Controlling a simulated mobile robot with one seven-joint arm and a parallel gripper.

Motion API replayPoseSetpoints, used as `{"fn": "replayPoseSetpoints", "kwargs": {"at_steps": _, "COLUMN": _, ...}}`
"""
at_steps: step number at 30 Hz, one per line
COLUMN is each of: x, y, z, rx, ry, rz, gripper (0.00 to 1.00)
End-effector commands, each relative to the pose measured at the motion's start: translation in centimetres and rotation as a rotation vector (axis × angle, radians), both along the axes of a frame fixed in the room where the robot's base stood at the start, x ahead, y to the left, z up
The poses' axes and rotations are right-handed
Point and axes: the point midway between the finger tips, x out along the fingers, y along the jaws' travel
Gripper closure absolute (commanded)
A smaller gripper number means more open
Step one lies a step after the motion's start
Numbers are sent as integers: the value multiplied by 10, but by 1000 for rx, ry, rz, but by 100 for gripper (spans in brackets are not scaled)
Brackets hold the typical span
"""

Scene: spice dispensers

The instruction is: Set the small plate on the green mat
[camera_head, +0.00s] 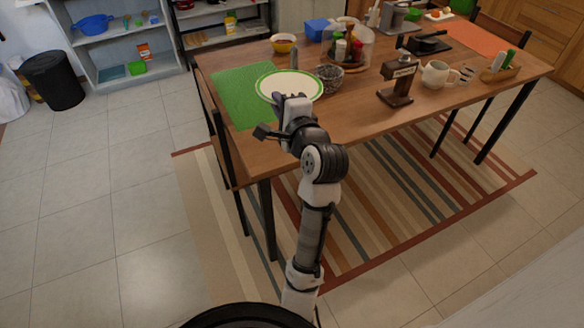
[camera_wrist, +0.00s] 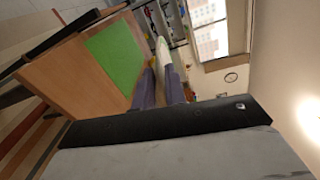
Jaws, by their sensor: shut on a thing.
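The small plate (camera_head: 290,83) is white with a green rim. In the head view it overlaps the right part of the green mat (camera_head: 236,98), which lies at the left end of the wooden table. My gripper (camera_head: 293,98) is shut on the near edge of the plate. In the wrist view the plate (camera_wrist: 163,54) shows nearly edge-on between the fingers (camera_wrist: 160,80), and the mat (camera_wrist: 116,54) lies to its left. The plate appears held above the table; the exact gap is hard to tell.
A dark wire-like bowl (camera_head: 329,77) stands close to the right of the plate. The left part of the mat is bare.

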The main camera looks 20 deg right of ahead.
Motion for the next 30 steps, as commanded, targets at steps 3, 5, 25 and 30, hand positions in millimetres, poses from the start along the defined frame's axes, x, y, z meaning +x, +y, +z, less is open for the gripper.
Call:
{"fn": "replayPoseSetpoints", "kwargs": {"at_steps": 3, "x": 0, "y": 0, "z": -34, "rx": -2, "ry": -3, "rz": 1, "gripper": 100}}
{"fn": "replayPoseSetpoints", "kwargs": {"at_steps": 5, "x": 0, "y": 0, "z": -41, "rx": -2, "ry": -3, "rz": 1, "gripper": 100}}
{"fn": "replayPoseSetpoints", "kwargs": {"at_steps": 25, "x": -1, "y": 0, "z": -168, "rx": 5, "ry": 3, "rz": -2, "gripper": 100}}
{"fn": "replayPoseSetpoints", "kwargs": {"at_steps": 30, "x": -1, "y": 0, "z": -198, "rx": 2, "ry": 0, "rz": -1, "gripper": 100}}
